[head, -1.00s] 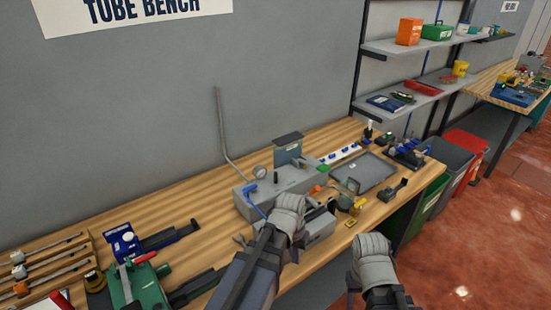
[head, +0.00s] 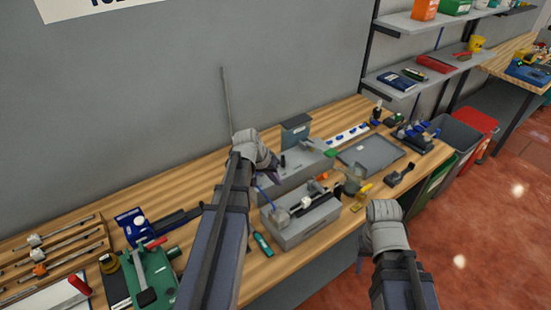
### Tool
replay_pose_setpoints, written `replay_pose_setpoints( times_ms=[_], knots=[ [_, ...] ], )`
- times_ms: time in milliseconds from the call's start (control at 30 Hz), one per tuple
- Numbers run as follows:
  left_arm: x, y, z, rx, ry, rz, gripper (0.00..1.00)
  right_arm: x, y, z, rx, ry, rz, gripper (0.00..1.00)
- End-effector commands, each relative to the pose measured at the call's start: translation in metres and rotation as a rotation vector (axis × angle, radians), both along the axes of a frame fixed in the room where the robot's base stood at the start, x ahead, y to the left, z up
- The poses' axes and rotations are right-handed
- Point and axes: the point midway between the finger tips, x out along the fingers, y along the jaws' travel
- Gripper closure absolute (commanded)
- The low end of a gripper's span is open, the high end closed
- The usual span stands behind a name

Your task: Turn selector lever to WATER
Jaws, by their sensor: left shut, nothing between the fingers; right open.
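The grey dispenser box (head: 305,167) stands against the wall on the wooden bench. A small black upright lever (head: 283,160) is on its top, just right of my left gripper; I cannot read its labels or tell which lever is the selector. My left gripper (head: 272,176) is shut and empty at the box's left end. It hides the gauge and the box's left part. A blue handle or tube (head: 266,197) shows below it; whether they touch is unclear. My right gripper (head: 362,256) is open, off the bench's front edge, its fingers mostly hidden.
A grey tray (head: 370,157) lies to the right. A green tool (head: 152,278) lies at the left.

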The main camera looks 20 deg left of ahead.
Motion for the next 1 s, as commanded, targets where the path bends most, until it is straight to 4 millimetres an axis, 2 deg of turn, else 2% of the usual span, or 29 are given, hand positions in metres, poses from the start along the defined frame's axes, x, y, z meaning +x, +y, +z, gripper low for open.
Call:
replay_pose_setpoints(
  times_ms=[33, 200, 300, 400, 533, 833, 1000],
  knots=[
    [0.011, 0.023, 0.008, -0.019, -0.028, 0.032, 1.0, 0.0, 0.0, 0.005, 0.0, 0.0, 0.0, 0.5],
    [0.029, 0.082, 0.027, -0.068, -0.123, 0.108, 1.0, 0.0, 0.0, 0.012, 0.0, 0.0, 0.0, 0.5],
    [0.034, 0.105, 0.034, -0.083, -0.162, 0.136, 1.0, 0.0, 0.0, 0.014, 0.0, 0.0, 0.0, 0.5],
    [0.036, 0.12, 0.038, -0.092, -0.186, 0.157, 1.0, 0.0, 0.0, 0.015, 0.0, 0.0, -0.001, 0.5],
    [0.037, 0.128, 0.04, -0.096, -0.199, 0.165, 1.0, 0.0, 0.0, 0.015, 0.0, 0.0, -0.001, 0.5],
    [0.037, 0.128, 0.04, -0.097, -0.2, 0.166, 1.0, 0.0, 0.0, 0.015, 0.0, 0.0, -0.001, 0.5],
    [0.042, 0.125, 0.03, -0.097, -0.2, 0.164, 1.0, 0.0, 0.0, 0.005, 0.0, 0.0, 0.001, 0.5]
  ],
)
